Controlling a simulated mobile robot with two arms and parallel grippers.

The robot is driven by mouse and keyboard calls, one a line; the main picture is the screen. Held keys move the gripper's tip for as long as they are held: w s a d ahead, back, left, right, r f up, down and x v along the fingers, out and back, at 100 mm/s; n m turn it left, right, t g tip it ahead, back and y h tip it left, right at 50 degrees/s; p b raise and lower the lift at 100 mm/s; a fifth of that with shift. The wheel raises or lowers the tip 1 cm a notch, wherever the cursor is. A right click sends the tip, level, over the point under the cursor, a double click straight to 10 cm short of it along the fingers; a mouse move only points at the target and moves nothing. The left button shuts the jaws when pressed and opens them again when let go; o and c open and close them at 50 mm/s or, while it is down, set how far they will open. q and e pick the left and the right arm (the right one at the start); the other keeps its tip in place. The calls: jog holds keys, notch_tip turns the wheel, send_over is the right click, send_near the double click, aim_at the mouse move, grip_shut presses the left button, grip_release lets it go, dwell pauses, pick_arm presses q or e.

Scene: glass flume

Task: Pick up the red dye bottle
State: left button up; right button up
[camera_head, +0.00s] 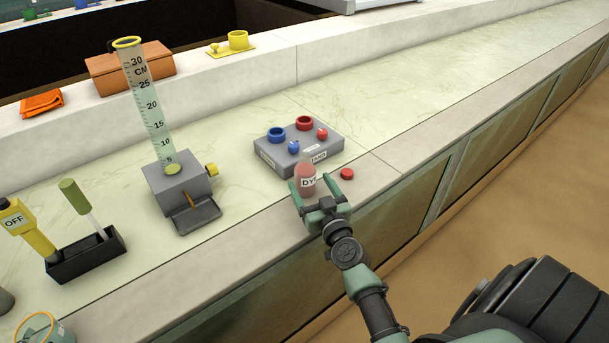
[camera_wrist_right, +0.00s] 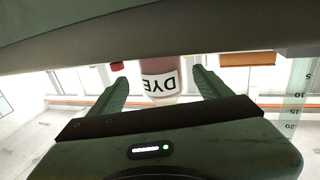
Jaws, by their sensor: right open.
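The red dye bottle (camera_head: 306,172) is a small clear bottle with pinkish-red contents and a white label reading DYE. It stands upright near the front edge of the counter, in front of the grey holder block. My right gripper (camera_head: 322,198) is open, with its fingers reaching toward the bottle from the front. In the right wrist view the bottle (camera_wrist_right: 161,80) shows upside down between the two open fingers (camera_wrist_right: 160,90), with a gap on each side. My left gripper is not in view.
A red cap (camera_head: 347,174) lies right of the bottle. The grey block (camera_head: 272,150) behind holds red and blue rings and balls. A tall measuring cylinder (camera_head: 150,115) stands on a grey base at left. A black tray (camera_head: 88,256) holds tools. The counter at right is clear.

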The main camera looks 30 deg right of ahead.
aim_at(309, 184)
jog(key=x, duration=0.4)
jog(key=shift+a+f, duration=0.15)
jog(key=shift+f, duration=0.05)
jog(key=shift+w, duration=0.2)
jog(key=c, duration=1.5)
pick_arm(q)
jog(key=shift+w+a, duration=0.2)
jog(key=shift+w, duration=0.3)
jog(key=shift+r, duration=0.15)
pick_arm(e)
jog(key=shift+r, duration=0.15)
